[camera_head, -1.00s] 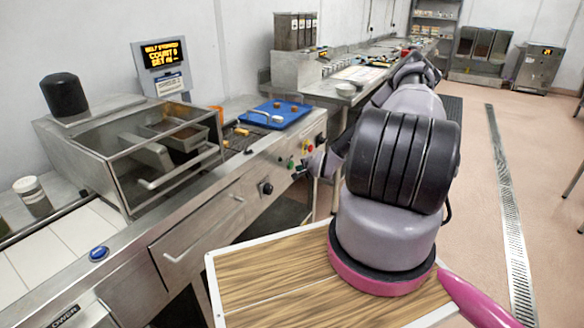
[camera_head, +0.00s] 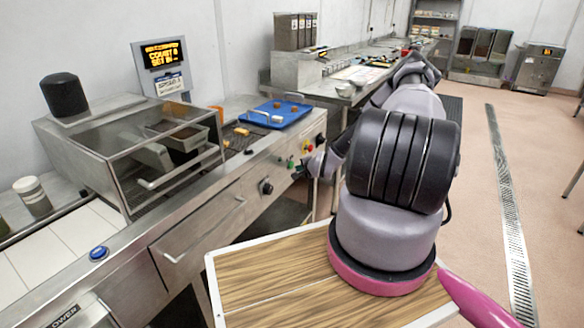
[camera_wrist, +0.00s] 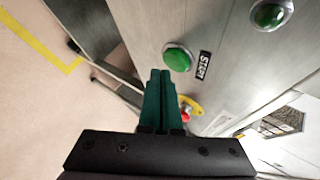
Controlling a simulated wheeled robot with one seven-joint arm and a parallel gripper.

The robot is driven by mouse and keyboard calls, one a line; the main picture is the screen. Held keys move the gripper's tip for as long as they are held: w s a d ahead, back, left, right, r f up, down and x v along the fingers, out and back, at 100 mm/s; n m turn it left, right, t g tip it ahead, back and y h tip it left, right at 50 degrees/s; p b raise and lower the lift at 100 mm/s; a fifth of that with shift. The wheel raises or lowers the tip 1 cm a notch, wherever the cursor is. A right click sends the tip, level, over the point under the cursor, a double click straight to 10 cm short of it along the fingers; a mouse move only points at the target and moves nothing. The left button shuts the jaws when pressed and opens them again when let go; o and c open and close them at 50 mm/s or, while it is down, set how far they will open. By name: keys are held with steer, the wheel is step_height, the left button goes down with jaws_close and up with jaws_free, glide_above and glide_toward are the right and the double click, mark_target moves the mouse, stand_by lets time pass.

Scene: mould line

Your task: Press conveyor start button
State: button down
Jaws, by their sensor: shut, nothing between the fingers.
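In the wrist view, a round green button (camera_wrist: 177,58) with a metal collar sits on the steel panel. A small black label (camera_wrist: 203,65) beside it seems to read "START". My gripper (camera_wrist: 160,74) has its two dark green fingers together and empty. Their tips lie just left of and below the green button in the picture; I cannot tell whether they touch it. In the head view, my gripper (camera_head: 298,174) is at the front panel of the conveyor machine (camera_head: 210,205), near the small green button (camera_head: 290,163), partly hidden by my arm.
A red mushroom button (camera_wrist: 186,112) on a yellow plate is close beside my fingers. Another green dome (camera_wrist: 270,14) is at the upper right. A black knob (camera_head: 265,187), a blue tray (camera_head: 275,115) and a lit display (camera_head: 162,53) are on the machine. Floor at right is open.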

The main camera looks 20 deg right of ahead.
steer(key=shift+w+a, duration=0.2)
steer(key=shift+w, duration=0.1)
